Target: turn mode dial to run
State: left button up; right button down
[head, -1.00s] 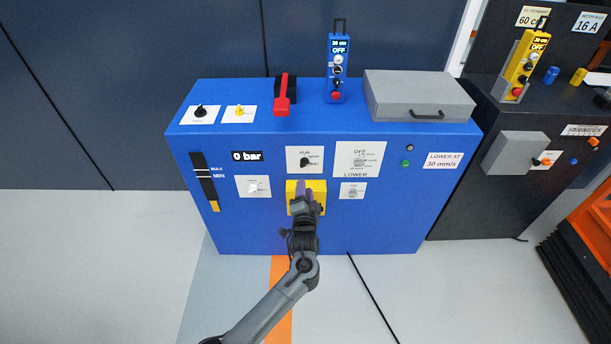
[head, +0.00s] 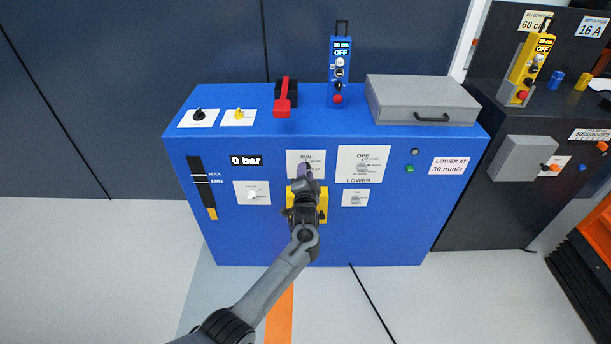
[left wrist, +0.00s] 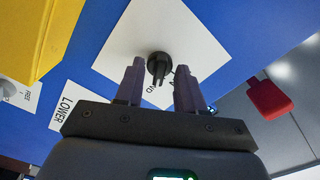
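The mode dial is a black knob (left wrist: 159,66) on a white plate, which shows "RUN" at the top in the head view (head: 297,157). My left gripper (head: 306,172) is in front of this plate and hides the knob in the head view. In the left wrist view my left gripper (left wrist: 158,78) is open, its two purple-grey fingers apart with the knob between and just beyond the tips. I cannot tell whether a finger touches the knob. The way the pointer faces is unclear. My right gripper is not in view.
A yellow block (head: 322,203) sticks out of the blue cabinet (head: 400,225) just below the dial. An OFF/LOWER plate (head: 376,155) is to the right. A red lever (head: 283,98) and a grey box (head: 420,98) are on top. The floor in front is mostly clear.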

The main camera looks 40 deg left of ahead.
pick_arm(q)
grip_shut()
jog(key=shift+n, duration=0.3)
jog(key=n+p, duration=0.2)
jog(key=n, duration=0.7)
jog(key=shift+n+p, duration=0.3)
jog(key=shift+n, duration=0.8)
